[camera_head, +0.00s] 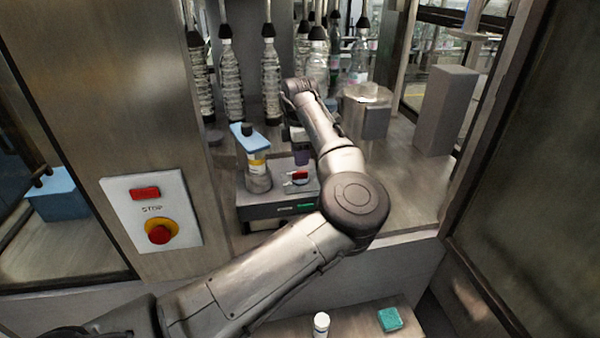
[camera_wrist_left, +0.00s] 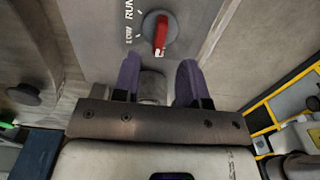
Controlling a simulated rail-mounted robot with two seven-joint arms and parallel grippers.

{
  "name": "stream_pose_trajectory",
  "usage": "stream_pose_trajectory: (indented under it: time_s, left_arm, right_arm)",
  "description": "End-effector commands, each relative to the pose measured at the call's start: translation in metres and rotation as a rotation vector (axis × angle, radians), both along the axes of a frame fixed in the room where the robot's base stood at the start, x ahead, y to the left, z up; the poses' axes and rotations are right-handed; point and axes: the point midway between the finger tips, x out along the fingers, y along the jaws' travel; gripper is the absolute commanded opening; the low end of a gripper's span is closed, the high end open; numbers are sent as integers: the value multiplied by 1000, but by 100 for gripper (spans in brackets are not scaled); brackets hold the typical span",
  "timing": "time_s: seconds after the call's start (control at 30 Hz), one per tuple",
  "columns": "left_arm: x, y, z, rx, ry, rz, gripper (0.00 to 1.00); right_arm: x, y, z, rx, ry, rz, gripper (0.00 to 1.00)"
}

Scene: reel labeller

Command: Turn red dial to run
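The red dial (camera_wrist_left: 161,33) sits on a grey panel in the left wrist view, with "RUN" and "LOW" printed to its left. Its red handle stands nearly upright in the picture, with a pale mark at its lower end. In the head view the dial (camera_head: 299,174) is on top of a low box-shaped unit. My left gripper (camera_wrist_left: 158,80) is open, its two purple fingers apart and nothing between them. The fingertips are close to the dial but appear short of it. In the head view the left gripper (camera_head: 301,157) is just above the dial, partly hidden by my arm.
A bottle-like container (camera_head: 258,178) with a blue top piece stands left of the dial. A stop panel with a red button (camera_head: 160,231) is at left. Several plastic bottles hang behind. A grey block (camera_head: 446,108) stands right, and a teal block (camera_head: 390,319) lies in front.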

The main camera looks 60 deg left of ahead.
Motion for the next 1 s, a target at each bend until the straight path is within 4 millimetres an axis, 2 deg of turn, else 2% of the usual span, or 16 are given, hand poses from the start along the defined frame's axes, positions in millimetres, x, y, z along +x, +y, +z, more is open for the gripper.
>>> stream_pose_trajectory:
  time_s: [0.03,0.2,0.4,0.83,1.0]
  left_arm:
    - [0,0,-11,-2,1,-1,39]
    - [0,0,-33,-1,0,0,39]
    - [0,0,-48,0,0,0,39]
    - [0,0,-53,1,0,0,39]
    - [0,0,-53,1,0,0,23]
  right_arm:
    - [0,0,-3,0,0,0,0]
    - [0,1,-6,3,0,-2,0]
    - [0,2,-8,5,0,-4,0]
    - [0,2,-9,7,0,-4,0]
    - [0,2,-9,5,0,-4,0]
